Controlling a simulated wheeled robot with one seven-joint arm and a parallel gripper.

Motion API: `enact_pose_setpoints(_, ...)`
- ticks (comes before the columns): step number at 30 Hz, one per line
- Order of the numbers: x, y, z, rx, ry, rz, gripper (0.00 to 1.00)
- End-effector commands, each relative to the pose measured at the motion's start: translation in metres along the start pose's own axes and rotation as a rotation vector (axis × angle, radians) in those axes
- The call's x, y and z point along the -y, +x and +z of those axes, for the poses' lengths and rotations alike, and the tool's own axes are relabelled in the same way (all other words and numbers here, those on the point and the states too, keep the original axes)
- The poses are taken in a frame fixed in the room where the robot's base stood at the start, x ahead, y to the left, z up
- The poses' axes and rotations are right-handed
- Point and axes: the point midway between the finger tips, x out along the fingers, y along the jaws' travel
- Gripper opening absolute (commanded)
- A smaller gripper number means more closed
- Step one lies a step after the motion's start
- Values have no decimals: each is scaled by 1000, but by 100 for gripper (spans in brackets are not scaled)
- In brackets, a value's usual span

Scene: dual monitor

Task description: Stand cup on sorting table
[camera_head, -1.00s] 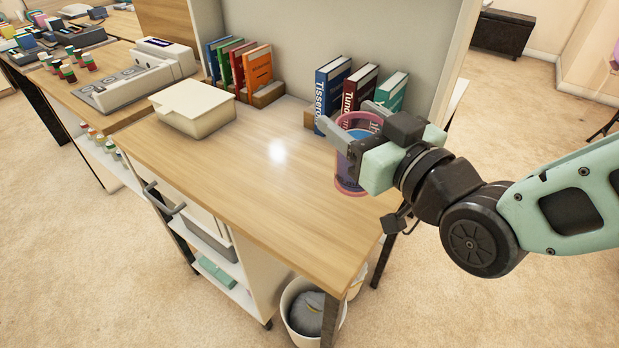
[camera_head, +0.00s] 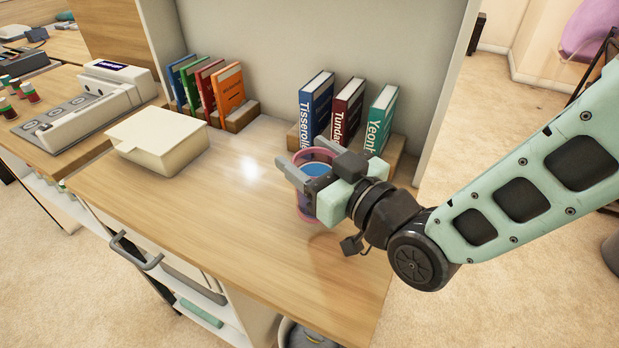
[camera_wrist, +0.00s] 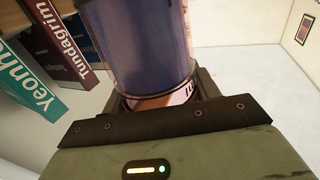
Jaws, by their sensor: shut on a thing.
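My gripper (camera_head: 303,169) is shut on a clear cup (camera_head: 306,208) with a pink rim and a bluish inside. The cup is upright between the fingers, and its lower part shows below them. The cup also fills the upper middle of the wrist view (camera_wrist: 140,45). It is over the right part of the wooden sorting table (camera_head: 215,215), in front of the books. I cannot tell whether its base touches the tabletop.
Blue, dark red and green books (camera_head: 347,108) stand in a holder behind the cup. More books (camera_head: 228,92) stand at the back left. A cream lidded box (camera_head: 157,140) is on the left of the table. The middle and front of the tabletop are clear.

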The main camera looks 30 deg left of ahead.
Motion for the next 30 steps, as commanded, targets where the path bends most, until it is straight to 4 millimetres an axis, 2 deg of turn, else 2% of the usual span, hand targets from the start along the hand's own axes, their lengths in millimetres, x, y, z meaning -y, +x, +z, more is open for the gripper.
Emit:
enact_pose_setpoints(7, 0, 0, 31, 0, 2, 1, 6)
enact_pose_setpoints(14, 0, 0, 36, -2, 0, 0, 6)
enact_pose_setpoints(15, 0, 0, 37, 0, 0, 0, 63)
enact_pose_setpoints(17, 0, 0, 37, 1, 0, 0, 80)
enact_pose_setpoints(18, 0, 0, 36, 0, 0, 0, 82)
enact_pose_setpoints(26, 0, -1, 36, 0, 0, 0, 82)
enact_pose_setpoints(30, 0, -11, 36, 0, 0, 1, 82)
